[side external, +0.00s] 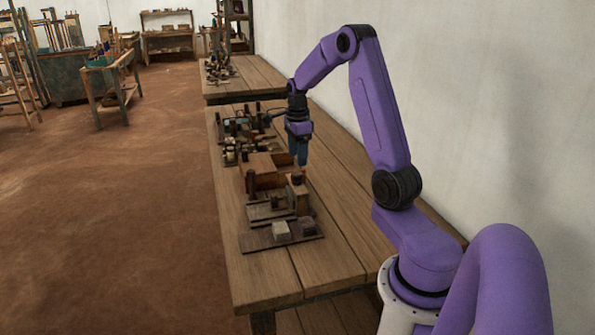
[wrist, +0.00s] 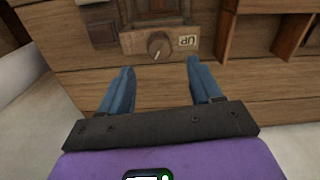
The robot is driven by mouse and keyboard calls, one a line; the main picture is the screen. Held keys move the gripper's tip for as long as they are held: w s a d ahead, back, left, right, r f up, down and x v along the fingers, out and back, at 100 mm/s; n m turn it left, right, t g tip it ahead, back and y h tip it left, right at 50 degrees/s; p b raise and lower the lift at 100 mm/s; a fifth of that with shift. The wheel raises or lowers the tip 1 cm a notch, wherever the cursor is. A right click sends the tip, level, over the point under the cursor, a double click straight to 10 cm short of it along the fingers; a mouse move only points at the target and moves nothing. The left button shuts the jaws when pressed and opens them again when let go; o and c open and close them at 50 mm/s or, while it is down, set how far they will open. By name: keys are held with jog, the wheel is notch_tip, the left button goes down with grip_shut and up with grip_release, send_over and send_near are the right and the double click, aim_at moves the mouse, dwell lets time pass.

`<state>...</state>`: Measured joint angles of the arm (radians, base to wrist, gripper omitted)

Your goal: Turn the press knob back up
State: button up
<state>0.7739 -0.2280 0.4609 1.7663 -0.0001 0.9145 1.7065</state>
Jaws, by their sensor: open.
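The press knob (wrist: 159,46) is a dark round knob on a small wooden plate in the wrist view. A pale label reading "UP" (wrist: 187,41) sits to its right. A light mark on the knob points toward the lower left, not at the label. My gripper (wrist: 156,75) is open, its two blue fingers spread below the knob and apart from it, with nothing between them. In the side external view my gripper (side external: 301,155) points down over the bench beside the wooden fixtures; the knob is too small to make out there.
The wooden bench (side external: 340,215) runs along the wall. A wooden box (side external: 262,174) and a dark board with pale blocks (side external: 281,231) stand on it. Wooden compartments (wrist: 265,35) lie right of the knob. The bench's right side is mostly clear.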

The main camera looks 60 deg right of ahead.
aim_at(297, 173)
jog(key=shift+f, duration=3.2)
jog(key=c, duration=1)
